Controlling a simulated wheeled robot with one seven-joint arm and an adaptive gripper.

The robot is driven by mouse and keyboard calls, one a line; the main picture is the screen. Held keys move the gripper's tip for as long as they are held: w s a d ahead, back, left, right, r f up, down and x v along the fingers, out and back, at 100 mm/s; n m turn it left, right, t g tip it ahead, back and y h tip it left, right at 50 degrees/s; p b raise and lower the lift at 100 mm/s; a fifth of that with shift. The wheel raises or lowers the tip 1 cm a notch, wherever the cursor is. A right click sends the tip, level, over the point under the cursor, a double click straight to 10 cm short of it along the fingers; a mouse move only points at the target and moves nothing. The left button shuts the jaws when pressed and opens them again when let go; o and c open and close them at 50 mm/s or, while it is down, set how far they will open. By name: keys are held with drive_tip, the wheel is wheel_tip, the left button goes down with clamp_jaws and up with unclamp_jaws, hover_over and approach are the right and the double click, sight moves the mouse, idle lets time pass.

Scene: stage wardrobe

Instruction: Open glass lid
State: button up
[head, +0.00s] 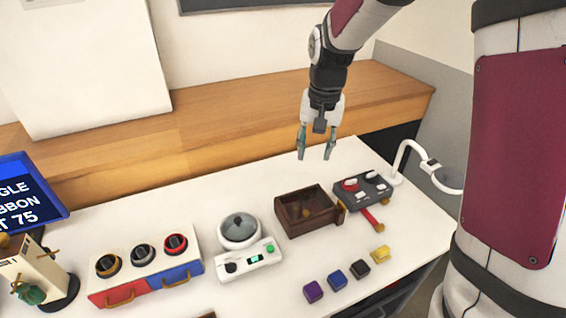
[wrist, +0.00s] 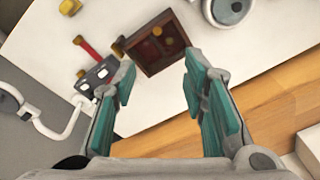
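The glass lid (head: 239,226) is a round, grey see-through cover with a dark knob. It sits on a white round pot (head: 240,243) on a white appliance (head: 250,261) with a black dial and a green button, near the middle of the table in the head view. In the wrist view the pot (wrist: 226,12) shows only in part at the top edge. My gripper (head: 317,155) is open and empty, above the back of the table, to the right of and higher than the lid. Its teal fingers (wrist: 160,98) are spread wide in the wrist view.
A grey control panel (head: 363,190) with a red lever and a white lamp (head: 410,160) are at right. Colored cubes (head: 337,278) lie in front. A knob-and-drawer unit (head: 145,268) stands left of the lid.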

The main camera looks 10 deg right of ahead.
drive_tip(key=m+g+p, duration=0.1)
drive_tip(key=m+p, duration=0.1)
drive_tip(key=p, duration=0.1)
approach(306, 212)
drive_tip(key=f+p, duration=0.1)
drive_tip(key=f, duration=0.3)
drive_tip(key=f+p, duration=0.1)
drive_tip(key=f, duration=0.3)
drive_tip(key=shift+w+a+f, duration=0.1)
drive_tip(key=shift+w+f, duration=0.1)
clamp_jaws()
